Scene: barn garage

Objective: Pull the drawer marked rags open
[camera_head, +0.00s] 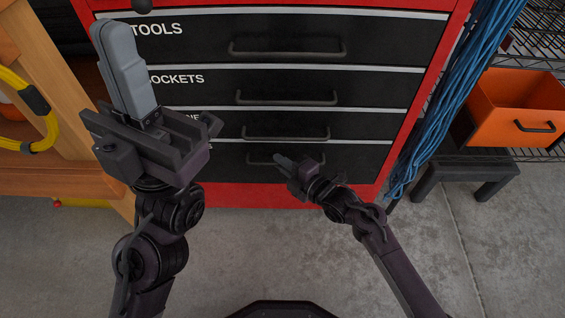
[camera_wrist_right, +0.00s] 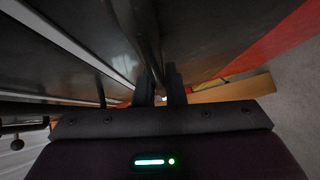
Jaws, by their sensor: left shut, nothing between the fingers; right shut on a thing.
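The red tool cabinet (camera_head: 250,197) has a stack of black drawers. The bottom drawer (camera_head: 345,160) has its label almost wholly covered by my left gripper, so I cannot read "rags" on it. This drawer looks flush with those above. My right gripper (camera_head: 280,160) is shut on the bottom drawer's handle (camera_head: 258,159), near its middle. The handle bar (camera_wrist_right: 137,30) runs to between the fingers in the right wrist view (camera_wrist_right: 160,85). My left gripper (camera_head: 113,35) is shut and empty, raised in front of the cabinet's left side.
Drawers marked TOOLS (camera_head: 390,40) and SOCKETS (camera_head: 370,92) and a third, partly hidden label are above. Blue cable (camera_head: 440,105) hangs at the right, beside a dark stool (camera_head: 465,165) and an orange bin (camera_head: 510,105). A wooden bench (camera_head: 60,180) stands left. The concrete floor in front is clear.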

